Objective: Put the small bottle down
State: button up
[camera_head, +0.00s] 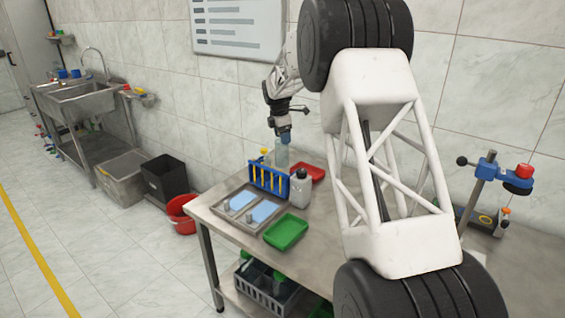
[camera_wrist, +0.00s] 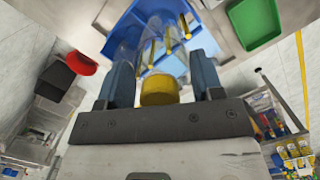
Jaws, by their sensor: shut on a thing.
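My gripper (camera_head: 285,138) points down over the back of the steel table. It is shut on a clear, see-through small bottle (camera_head: 281,153), which hangs upright below it behind the blue rack. In the wrist view a yellow cap (camera_wrist: 159,90) shows between the two blue fingers, close to the palm, with the clear bottle beyond it. The bottle's base is partly hidden by the rack, so I cannot tell whether it touches the table.
The blue rack (camera_head: 256,177) holds yellow tubes. A red tray (camera_head: 316,172) lies behind, a green tray (camera_head: 287,232) in front. A grey tray (camera_head: 223,209) with light-blue inserts lies at the left table edge. Bins stand on the floor.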

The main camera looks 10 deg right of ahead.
aim_at(283, 160)
notch_tip(283, 160, down, 6)
jog(key=shift+r, duration=0.1)
dwell(0.4)
jog(key=shift+f, duration=2.65)
jog(key=o, duration=1.4)
jog(key=shift+f, duration=0.1)
jog(key=r, duration=0.4)
jog(key=a+r, duration=0.1)
jog(key=r, duration=0.7)
jog(key=shift+s+a+r, duration=0.1)
jog(key=shift+s+a, duration=0.05)
jog(key=shift+a, duration=0.1)
